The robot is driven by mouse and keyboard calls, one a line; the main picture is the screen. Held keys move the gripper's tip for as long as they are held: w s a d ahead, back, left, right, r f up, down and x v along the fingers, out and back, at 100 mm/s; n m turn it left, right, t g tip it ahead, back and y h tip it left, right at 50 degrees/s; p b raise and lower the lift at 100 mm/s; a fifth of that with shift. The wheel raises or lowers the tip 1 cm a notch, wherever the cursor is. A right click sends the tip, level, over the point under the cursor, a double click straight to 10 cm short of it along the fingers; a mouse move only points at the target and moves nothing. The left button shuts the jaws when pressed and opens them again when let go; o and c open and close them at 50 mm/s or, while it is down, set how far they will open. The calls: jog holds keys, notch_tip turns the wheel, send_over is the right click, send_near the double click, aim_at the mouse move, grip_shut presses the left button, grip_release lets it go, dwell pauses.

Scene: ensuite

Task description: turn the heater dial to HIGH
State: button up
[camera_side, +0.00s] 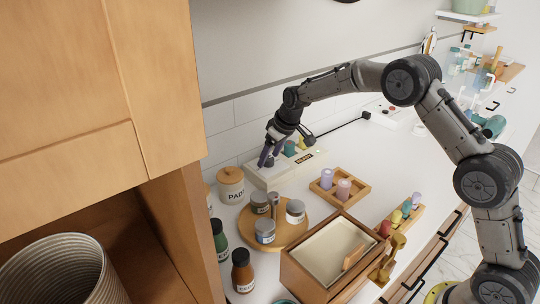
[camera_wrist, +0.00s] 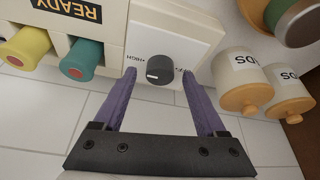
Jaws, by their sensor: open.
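The heater (camera_side: 262,180) is a white box against the back wall; its pale panel also shows in the wrist view (camera_wrist: 195,38). Its dial (camera_wrist: 160,73) is a round dark knob with a short white mark at its lower left as pictured. An upside-down HIGH label lies to the dial's left, and a second, partly hidden label lies to its right. My gripper (camera_wrist: 158,82) is open, with one purple finger on each side of the dial. Contact with the dial is not clear. In the side view my gripper (camera_side: 268,158) is over the heater's near end and hides the dial.
A READY display (camera_side: 303,158) and yellow and teal knobs (camera_wrist: 82,60) sit beside the dial panel. A PADS jar (camera_side: 231,187) stands close to the heater. A round tray of jars (camera_side: 290,238), a wooden box (camera_side: 300,268) and a small tray (camera_side: 322,191) occupy the counter in front.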

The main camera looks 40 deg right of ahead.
jog(key=v, duration=1.3)
jog(key=shift+r, duration=0.3)
jog(key=shift+s, duration=0.1)
jog(key=s+a+r+t, duration=0.1)
jog(key=s+r+t, duration=0.1)
jog(key=s+r, duration=1.3)
jog(key=s, duration=0.4)
jog(key=s+f+m, duration=0.1)
jog(key=s+f, duration=0.5)
jog(key=s, duration=0.4)
jog(key=s+f+m+h, duration=0.1)
jog(key=s+f, duration=0.6)
jog(key=s, duration=0.3)
jog(key=shift+s+g, duration=0.15)
jog(key=shift+g, duration=0.25)
